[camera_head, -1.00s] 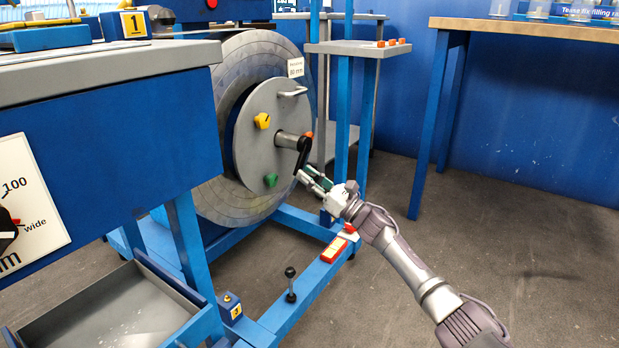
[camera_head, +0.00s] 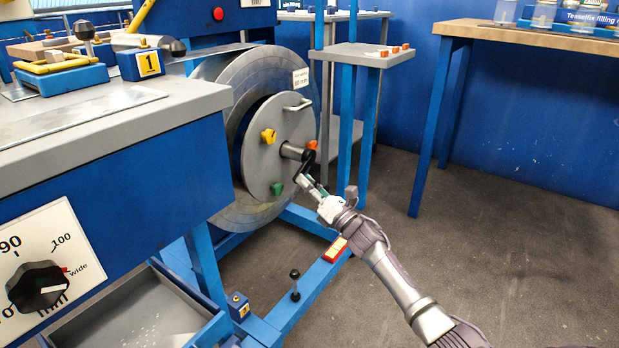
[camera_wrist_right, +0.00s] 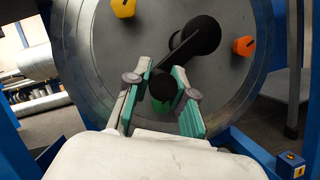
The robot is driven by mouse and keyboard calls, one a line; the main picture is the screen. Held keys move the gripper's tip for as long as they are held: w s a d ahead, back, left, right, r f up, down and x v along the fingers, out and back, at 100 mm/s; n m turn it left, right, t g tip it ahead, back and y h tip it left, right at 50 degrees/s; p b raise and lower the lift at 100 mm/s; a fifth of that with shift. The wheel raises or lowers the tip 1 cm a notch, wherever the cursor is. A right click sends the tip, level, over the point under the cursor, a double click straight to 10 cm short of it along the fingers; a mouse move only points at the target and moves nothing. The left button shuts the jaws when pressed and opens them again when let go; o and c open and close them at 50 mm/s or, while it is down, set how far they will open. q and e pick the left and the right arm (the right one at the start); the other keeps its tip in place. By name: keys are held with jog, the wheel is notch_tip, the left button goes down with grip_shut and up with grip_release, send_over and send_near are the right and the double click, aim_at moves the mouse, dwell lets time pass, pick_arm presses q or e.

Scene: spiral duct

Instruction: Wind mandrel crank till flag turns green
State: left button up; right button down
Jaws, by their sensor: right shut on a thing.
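The mandrel crank (camera_head: 307,164) is a black arm on the grey shaft (camera_head: 292,152) at the middle of the round grey mandrel plate (camera_head: 262,158). In the right wrist view the crank arm (camera_wrist_right: 182,62) slants down and left from the hub to a dark round handle (camera_wrist_right: 162,86). My right gripper (camera_head: 313,187) is below the hub; in its wrist view its green-padded fingers (camera_wrist_right: 163,84) are shut around the handle. The plate carries yellow (camera_head: 268,136), green (camera_head: 277,189) and orange (camera_head: 312,145) knobs. I cannot identify the flag. My left gripper is not in view.
A blue bench with a dial (camera_head: 38,287) stands at the left, above a grey tray (camera_head: 130,325). A low blue frame with a small black lever (camera_head: 294,285) lies below the mandrel. A wooden-topped table (camera_head: 540,33) stands at the right. The floor between is clear.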

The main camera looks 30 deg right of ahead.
jog(key=shift+r, duration=0.1)
jog(key=c, duration=1)
grip_release()
jog(key=shift+s+f, duration=0.3)
jog(key=shift+s, duration=0.15)
jog(key=v, duration=1.1)
